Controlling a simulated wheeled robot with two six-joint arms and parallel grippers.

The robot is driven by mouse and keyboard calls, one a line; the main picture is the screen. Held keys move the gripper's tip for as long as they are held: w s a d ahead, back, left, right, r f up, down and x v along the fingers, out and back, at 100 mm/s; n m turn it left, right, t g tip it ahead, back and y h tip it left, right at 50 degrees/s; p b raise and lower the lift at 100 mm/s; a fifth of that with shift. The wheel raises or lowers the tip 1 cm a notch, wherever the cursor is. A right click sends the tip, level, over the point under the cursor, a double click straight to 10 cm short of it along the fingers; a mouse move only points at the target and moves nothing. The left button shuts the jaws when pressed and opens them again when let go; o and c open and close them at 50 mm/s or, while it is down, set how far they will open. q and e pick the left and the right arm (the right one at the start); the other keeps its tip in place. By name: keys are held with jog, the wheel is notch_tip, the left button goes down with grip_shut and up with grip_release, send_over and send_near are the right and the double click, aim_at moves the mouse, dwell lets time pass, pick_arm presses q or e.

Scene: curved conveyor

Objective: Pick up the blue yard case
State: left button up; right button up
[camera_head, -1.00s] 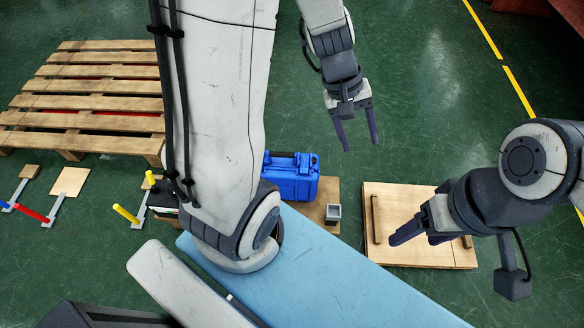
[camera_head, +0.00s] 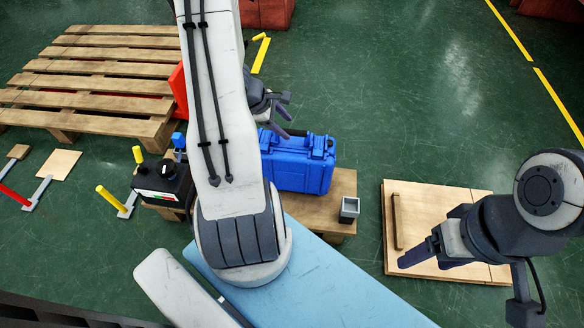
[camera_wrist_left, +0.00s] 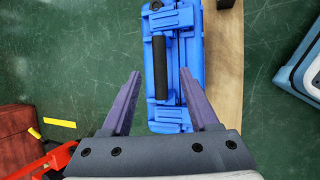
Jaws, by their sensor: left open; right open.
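The blue yard case (camera_head: 300,163) stands on a low wooden board (camera_head: 322,212), partly hidden behind my left arm in the head view. In the left wrist view the case (camera_wrist_left: 188,45) lies straight ahead, with its black handle (camera_wrist_left: 161,68) uppermost and running lengthwise. My left gripper (camera_head: 281,118) is open and empty, behind and above the case. In the left wrist view its two fingers (camera_wrist_left: 163,88) are spread, one on each side of the handle's line; contact cannot be made out. My right gripper (camera_head: 420,258) is open and empty over a wooden panel at the right.
A small grey box (camera_head: 349,209) stands on the board beside the case. A black battery-like box (camera_head: 162,182) is left of my arm. A wooden pallet (camera_head: 90,75) lies at the upper left. The wooden panel (camera_head: 440,205) lies at the right.

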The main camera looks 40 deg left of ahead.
aim_at(289, 132)
pick_arm(q)
jog(key=b+x, duration=0.2)
jog(key=x, duration=0.3)
jog(key=shift+s+a+f+b, duration=0.1)
jog(key=shift+s+a+b, duration=0.1)
jog(key=shift+b, duration=0.1)
jog(key=shift+w+d+f, duration=0.1)
jog(key=shift+w+f, duration=0.15)
jog(key=shift+f, duration=0.05)
grip_shut()
dwell(0.6)
jog(key=shift+r, duration=0.15)
